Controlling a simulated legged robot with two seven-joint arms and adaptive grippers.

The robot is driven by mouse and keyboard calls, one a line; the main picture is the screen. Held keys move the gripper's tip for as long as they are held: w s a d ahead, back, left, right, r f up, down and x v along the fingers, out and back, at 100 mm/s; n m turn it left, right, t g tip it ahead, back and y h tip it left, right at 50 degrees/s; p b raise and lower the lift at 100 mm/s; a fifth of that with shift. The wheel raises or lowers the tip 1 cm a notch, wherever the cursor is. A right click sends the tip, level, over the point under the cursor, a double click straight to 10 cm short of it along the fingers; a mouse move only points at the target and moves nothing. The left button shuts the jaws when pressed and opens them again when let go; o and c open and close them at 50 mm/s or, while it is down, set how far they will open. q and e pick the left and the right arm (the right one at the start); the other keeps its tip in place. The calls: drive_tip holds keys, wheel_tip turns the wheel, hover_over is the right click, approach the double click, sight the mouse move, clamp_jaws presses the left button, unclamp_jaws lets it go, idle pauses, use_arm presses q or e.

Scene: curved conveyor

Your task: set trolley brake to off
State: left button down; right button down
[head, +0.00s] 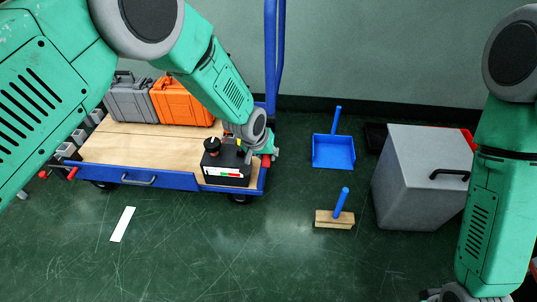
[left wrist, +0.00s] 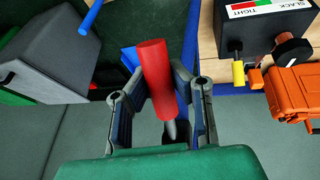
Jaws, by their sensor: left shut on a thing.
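The trolley (head: 125,150) has a wooden deck and a blue frame. A red brake handle (head: 266,161) sits at its right front corner. In the left wrist view the red handle (left wrist: 156,75) stands between my left gripper's fingers (left wrist: 163,90), its grey shaft running down between them. My left gripper (head: 270,151) is shut on the handle in the head view, partly hiding it. My right gripper (head: 455,292) is cut off by the bottom edge, so its fingers cannot be judged.
A black box (head: 228,180) with a SLACK/TIGHT label stands on the deck near my left gripper. Orange (head: 180,102) and grey (head: 130,100) cases sit behind. A blue dustpan (head: 333,152), a brush (head: 334,219) and a grey bin (head: 420,180) stand right of the trolley. Floor in front is clear.

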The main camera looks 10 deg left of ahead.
sight(268, 159)
use_arm(q)
drive_tip(key=shift+s+a+r+g+p, duration=0.15)
drive_tip(key=shift+a+r+g+p, duration=0.15)
drive_tip(key=shift+r+g+p, duration=0.4)
drive_tip(key=shift+s+d+r+g+p, duration=0.1)
drive_tip(key=shift+r+g+p, duration=0.3)
drive_tip(key=shift+g, duration=0.4)
drive_tip(key=shift+d+r+g+b, duration=0.15)
drive_tip(key=shift+r+g+b, duration=0.2)
drive_tip(key=shift+g, duration=0.25)
drive_tip(key=shift+r+n+g+b, duration=0.3)
drive_tip(key=shift+r+g+b, duration=0.5)
drive_tip(key=shift+g, duration=0.2)
drive_tip(key=shift+r+g, duration=0.25)
drive_tip(key=shift+g, duration=0.05)
drive_tip(key=shift+r, duration=0.1)
